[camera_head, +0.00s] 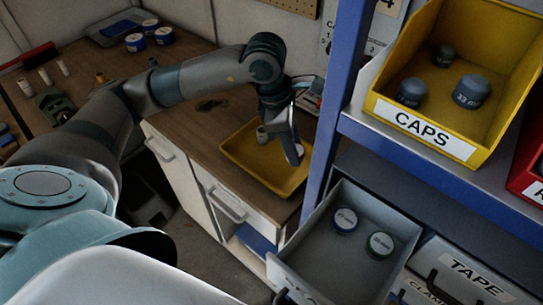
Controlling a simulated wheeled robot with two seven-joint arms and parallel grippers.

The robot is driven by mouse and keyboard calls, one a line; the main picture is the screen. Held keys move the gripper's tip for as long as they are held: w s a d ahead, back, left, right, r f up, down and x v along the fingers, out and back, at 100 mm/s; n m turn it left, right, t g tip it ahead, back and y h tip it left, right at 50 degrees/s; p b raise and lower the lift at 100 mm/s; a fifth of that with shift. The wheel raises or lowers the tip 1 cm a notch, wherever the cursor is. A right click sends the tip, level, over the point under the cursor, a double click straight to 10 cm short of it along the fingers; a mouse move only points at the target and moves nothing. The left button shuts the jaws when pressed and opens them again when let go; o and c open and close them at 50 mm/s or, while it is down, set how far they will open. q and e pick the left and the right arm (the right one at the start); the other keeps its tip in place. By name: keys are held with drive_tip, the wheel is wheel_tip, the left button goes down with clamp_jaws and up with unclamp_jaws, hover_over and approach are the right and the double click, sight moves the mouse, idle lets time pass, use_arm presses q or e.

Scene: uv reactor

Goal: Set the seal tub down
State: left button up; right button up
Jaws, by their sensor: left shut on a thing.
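My left gripper (291,152) reaches in from the left and points down over the yellow tray (235,150) on the wooden counter. It is shut on a small, pale, round-edged thing (299,150) that I take to be the seal tub, mostly hidden by the fingers. I cannot tell whether it touches the tray floor. A small pale cylinder (262,135) stands in the tray to the left of the fingers. My right gripper is not seen.
An open grey drawer (323,270) holds a blue-lidded tub (345,220) and a green-lidded tub (380,245). A blue shelf post (337,100) rises close to the right of the tray. A yellow CAPS bin (500,55) sits on the shelf. The counter (190,125) left of the tray is mostly clear.

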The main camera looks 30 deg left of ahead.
use_arm(q)
drive_tip(key=n, duration=0.3)
drive_tip(key=n+t+y, duration=0.1)
drive_tip(key=n, duration=0.1)
drive_tip(key=shift+w+a+r, duration=0.35)
drive_tip(key=shift+a, duration=0.05)
drive_tip(key=n, duration=0.2)
drive_tip(key=n+y, duration=0.1)
drive_tip(key=n, duration=0.1)
drive_tip(key=a+n, duration=0.1)
drive_tip(key=n, duration=0.1)
drive_tip(key=shift+w+a+r+t+p, duration=0.1)
drive_tip(key=shift+w+r+t+p, duration=0.2)
drive_tip(key=shift+w+r, duration=0.1)
drive_tip(key=p, duration=0.2)
hover_over(290, 168)
drive_tip(key=s, duration=0.1)
wheel_tip(290, 168, down, 6)
drive_tip(key=shift+s+a+r, duration=0.1)
drive_tip(key=shift+a+r, duration=0.05)
drive_tip(key=shift+r, duration=0.05)
drive_tip(key=shift+f, duration=0.35)
wheel_tip(290, 168, down, 2)
drive_tip(key=shift+f+p, duration=0.2)
drive_tip(key=shift+p, duration=0.4)
drive_tip(key=shift+f, duration=0.65)
